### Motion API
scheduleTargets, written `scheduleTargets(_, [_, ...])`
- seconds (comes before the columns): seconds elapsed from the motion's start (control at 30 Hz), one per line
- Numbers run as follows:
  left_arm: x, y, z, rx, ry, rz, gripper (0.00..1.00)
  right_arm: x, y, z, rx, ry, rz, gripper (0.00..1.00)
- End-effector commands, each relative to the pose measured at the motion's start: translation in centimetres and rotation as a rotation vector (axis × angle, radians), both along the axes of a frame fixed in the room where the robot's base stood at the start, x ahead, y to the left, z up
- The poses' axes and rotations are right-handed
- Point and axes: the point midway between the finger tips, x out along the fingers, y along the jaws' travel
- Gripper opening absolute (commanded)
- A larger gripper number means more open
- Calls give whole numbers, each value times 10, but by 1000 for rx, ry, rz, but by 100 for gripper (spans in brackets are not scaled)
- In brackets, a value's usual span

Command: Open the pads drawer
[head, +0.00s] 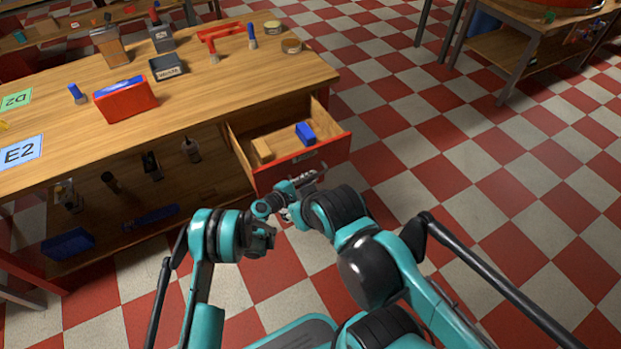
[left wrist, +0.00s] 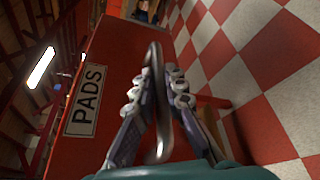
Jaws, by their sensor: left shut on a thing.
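The pads drawer (head: 322,148) is pulled out at the right end of the wooden workbench, with a red front and a wooden inside. Its front shows in the left wrist view (left wrist: 118,75) with a white PADS label (left wrist: 86,100). My left gripper (head: 306,181) is at the drawer front, and in the left wrist view its fingers (left wrist: 159,88) are shut on the curved metal handle (left wrist: 158,125). I cannot make out my right gripper.
The workbench top (head: 215,100) carries a red box (head: 125,100), a dark labelled tray (head: 167,68), brushes and a round tin (head: 291,46). A lower shelf holds bottles and a blue bin (head: 68,244). The checkered floor (head: 450,180) right of the drawer is clear.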

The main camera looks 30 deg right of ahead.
Motion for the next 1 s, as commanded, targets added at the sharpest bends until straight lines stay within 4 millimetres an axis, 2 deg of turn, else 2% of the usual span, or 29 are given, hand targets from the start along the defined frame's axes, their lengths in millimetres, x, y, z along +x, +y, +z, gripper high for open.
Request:
scheduleTargets(0.33, [0,-1,0,0,0,-1,0,0,0,0,0,0,0,40])
scheduleTargets(0.37, [0,-1,0,0,0,-1,16,0,0,0,0,0,0,40])
scheduleTargets(0.4, [0,-1,0,0,0,-1,27,0,0,0,0,0,0,40])
scheduleTargets(0.43, [-1,0,0,0,0,-1,32,0,0,0,0,0,0,40])
scheduleTargets(0.77, [-1,2,1,0,1,0,32,0,0,0,0,0,0,40])
scheduleTargets(1.0, [-11,35,8,0,0,2,32,0,0,0,0,0,0,40])
